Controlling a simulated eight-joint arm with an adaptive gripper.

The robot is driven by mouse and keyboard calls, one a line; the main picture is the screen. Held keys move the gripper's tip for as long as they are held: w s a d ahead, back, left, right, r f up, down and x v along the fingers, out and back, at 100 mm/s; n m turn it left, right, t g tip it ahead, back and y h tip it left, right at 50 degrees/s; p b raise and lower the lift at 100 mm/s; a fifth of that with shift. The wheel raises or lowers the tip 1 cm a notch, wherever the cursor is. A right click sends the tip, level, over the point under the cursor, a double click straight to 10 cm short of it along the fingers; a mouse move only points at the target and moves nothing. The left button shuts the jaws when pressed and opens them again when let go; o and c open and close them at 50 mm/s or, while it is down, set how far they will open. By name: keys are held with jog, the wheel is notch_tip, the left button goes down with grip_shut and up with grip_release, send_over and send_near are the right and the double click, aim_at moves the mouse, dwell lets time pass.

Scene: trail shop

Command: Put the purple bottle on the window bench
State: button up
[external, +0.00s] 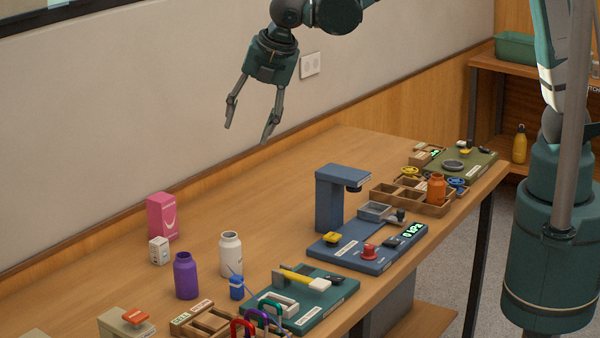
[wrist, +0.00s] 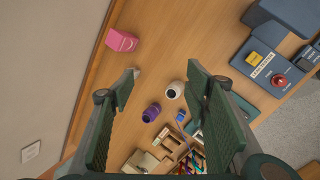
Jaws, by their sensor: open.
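The purple bottle (external: 186,276) stands upright on the wooden bench (external: 285,185) against the wall, toward the front left. In the wrist view the purple bottle (wrist: 151,112) shows between my fingers, well below them. My gripper (external: 248,132) is open and empty, high above the bench near the wall. It also frames the wrist view (wrist: 162,85). A white bottle (external: 230,254) stands close beside the purple one, to its right. I cannot tell which surface is the window bench; a window edge (external: 60,12) shows at the top left.
A pink box (external: 162,216) and a small white box (external: 159,250) stand behind the purple bottle. The bench's back middle is clear.

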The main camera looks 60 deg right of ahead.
jog(key=s+d+r+m, duration=0.3)
jog(key=d+m, duration=0.1)
jog(key=d, duration=0.4)
jog(key=s+d+r+m+t, duration=0.1)
jog(key=s+d+r+m, duration=0.2)
jog(key=d, duration=0.5)
jog(key=s+d+r+m, duration=0.3)
jog(key=d+m, duration=0.1)
jog(key=d, duration=0.5)
jog(key=s+d+f+m+t, duration=0.1)
jog(key=s+d+f+m, duration=0.1)
jog(key=s+d+m, duration=1)
jog(key=s+d, duration=0.3)
jog(key=s, duration=0.1)
jog(key=shift+d+f+m+t, duration=0.15)
jog(key=shift+d+m+t, duration=0.2)
jog(key=shift+m+t, duration=0.05)
